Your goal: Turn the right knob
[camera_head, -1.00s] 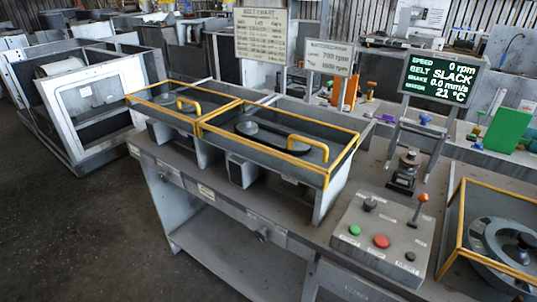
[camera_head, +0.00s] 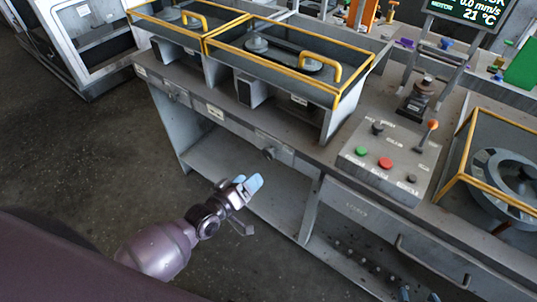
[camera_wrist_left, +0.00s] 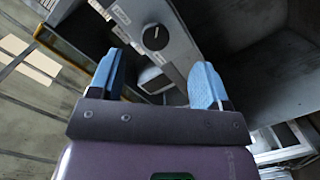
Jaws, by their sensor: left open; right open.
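The right knob (camera_head: 268,153) is a small dark round knob on the front rail of the grey bench, below the yellow-framed guards. In the left wrist view the dark knob (camera_wrist_left: 155,38) with a pale mark line shows beyond the fingertips. My left gripper (camera_head: 246,183) has light blue fingers and is in front of the bench, below and left of the right knob, apart from it. In the left wrist view its fingers (camera_wrist_left: 160,78) are spread with nothing between them. My right gripper is not in view.
Another knob (camera_head: 172,93) sits further left on the rail. The control box (camera_head: 385,160) with green and red buttons and an orange-tipped lever stands on the bench to the right. A drawer handle (camera_head: 432,265) juts out below it. Open floor lies left of the bench.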

